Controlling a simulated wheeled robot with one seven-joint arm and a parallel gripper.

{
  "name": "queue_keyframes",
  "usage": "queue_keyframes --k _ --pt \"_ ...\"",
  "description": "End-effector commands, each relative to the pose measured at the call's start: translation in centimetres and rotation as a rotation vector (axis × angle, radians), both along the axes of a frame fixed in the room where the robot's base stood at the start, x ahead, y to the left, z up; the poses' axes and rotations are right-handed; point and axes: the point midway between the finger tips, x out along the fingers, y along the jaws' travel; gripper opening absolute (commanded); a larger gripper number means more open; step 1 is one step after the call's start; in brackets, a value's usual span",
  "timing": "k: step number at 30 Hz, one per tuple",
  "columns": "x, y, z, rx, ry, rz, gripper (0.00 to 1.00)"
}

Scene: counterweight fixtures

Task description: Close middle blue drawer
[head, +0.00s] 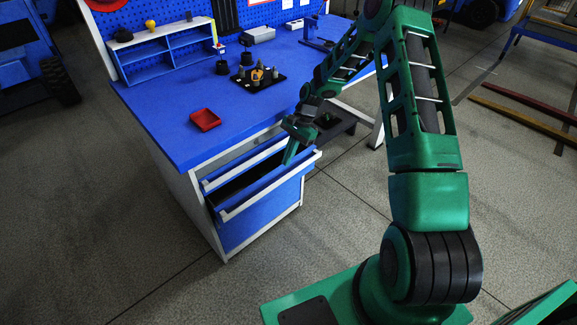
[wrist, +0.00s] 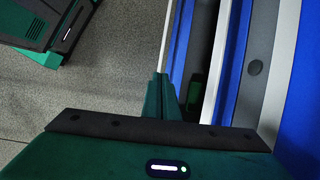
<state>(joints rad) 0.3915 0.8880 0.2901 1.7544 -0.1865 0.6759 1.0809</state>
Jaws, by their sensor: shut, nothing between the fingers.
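The middle blue drawer (head: 272,187) is pulled out from the blue workbench cabinet, with a white strip along its front edge and a dark gap behind it. Its blue front and white strip also show in the wrist view (wrist: 180,45). My gripper (head: 287,161) points down at the right part of this drawer front. Its green fingers (wrist: 161,92) are together and empty, overlapping the front's outer edge in the wrist view. I cannot tell whether they touch it. The top drawer (head: 240,166) and the bottom drawer (head: 262,214) look shut.
The blue worktop (head: 160,115) overhangs the drawers. It holds a red tray (head: 205,119), a black plate with parts (head: 258,79) and a small shelf (head: 165,53). The grey floor in front of the cabinet is clear up to my green base (head: 330,300).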

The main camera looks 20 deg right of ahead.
Motion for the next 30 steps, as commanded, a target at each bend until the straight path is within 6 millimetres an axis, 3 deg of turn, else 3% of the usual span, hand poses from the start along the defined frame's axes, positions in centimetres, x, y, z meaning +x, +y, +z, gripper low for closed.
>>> queue_keyframes --k 6,10,16,21,30 --pt "-4.0 0.4 -4.1 0.121 -0.226 0.067 0.00" --pt "-6.2 0.7 -5.0 0.168 -0.396 0.063 0.00" --pt "-9.4 0.0 -4.3 0.151 -0.634 -0.021 0.00" --pt "-11.6 -2.3 -2.9 0.052 -0.769 -0.125 0.00" --pt "-13.3 -4.8 -1.7 -0.068 -0.833 -0.207 0.00"
